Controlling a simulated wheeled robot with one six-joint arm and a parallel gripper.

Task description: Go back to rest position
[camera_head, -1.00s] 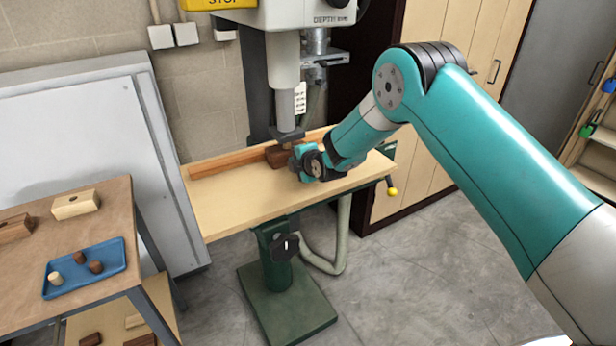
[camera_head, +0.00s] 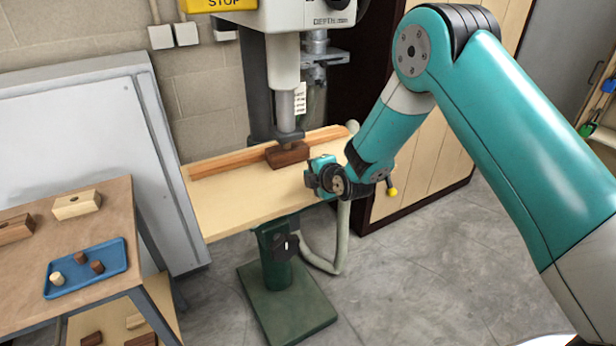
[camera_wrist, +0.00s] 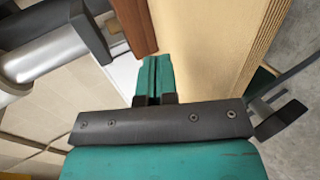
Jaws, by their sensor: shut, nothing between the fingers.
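My gripper (camera_head: 312,178) is at the right part of the drill press table (camera_head: 228,209), just to the right of a dark brown wooden block (camera_head: 287,155) and apart from it. The block sits under the drill press spindle (camera_head: 285,105), against a long wooden fence (camera_head: 227,165). In the wrist view, the teal fingers of my gripper (camera_wrist: 154,62) are together with nothing between them.
A brown workbench (camera_head: 110,215) stands at the left, with a blue tray (camera_head: 112,277) of small plugs, a pale block (camera_head: 77,204) and a brown block (camera_head: 14,229). A pale cabinet (camera_head: 440,125) stands behind my arm. The grey floor (camera_head: 430,275) at the right is open.

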